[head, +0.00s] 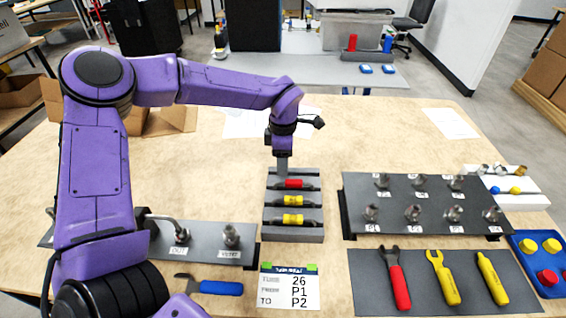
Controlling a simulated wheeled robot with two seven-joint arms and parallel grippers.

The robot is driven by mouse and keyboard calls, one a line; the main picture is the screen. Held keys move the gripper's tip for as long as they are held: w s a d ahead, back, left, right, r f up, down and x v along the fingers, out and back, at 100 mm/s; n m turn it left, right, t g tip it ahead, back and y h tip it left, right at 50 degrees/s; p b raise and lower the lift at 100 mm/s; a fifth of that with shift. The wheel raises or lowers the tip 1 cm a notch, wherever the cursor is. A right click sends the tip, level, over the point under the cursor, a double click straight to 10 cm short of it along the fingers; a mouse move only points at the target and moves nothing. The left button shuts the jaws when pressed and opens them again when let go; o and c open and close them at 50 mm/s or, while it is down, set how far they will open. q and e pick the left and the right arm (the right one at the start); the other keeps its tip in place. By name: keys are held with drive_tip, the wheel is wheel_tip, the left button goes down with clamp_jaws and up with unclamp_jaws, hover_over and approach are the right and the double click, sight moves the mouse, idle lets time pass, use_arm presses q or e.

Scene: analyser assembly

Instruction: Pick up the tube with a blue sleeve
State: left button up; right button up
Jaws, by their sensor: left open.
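A dark grey rack (295,236) stands mid-table with tubes lying across it. One tube has a red sleeve (293,184) and two have yellow sleeves, the upper yellow sleeve (293,201) and the front yellow sleeve (292,218). I see no blue sleeve on the rack; my gripper covers part of its far end. My left gripper (282,172) points down over the far part of the rack, just behind the red-sleeved tube. Its fingertips are small and partly hard to make out; it holds nothing that I can see. My right gripper is out of view.
A card (290,289) reading 26, P1, P2 lies before the rack. A dark panel with metal fittings (425,190) is at right, with a tool mat (375,299) in front. A blue-handled wrench (215,287) lies at left. The table behind the rack is mostly clear.

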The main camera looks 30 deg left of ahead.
use_arm(q)
drive_tip(key=shift+w, duration=0.1)
clamp_jaws()
drive_tip(key=shift+r, duration=0.1)
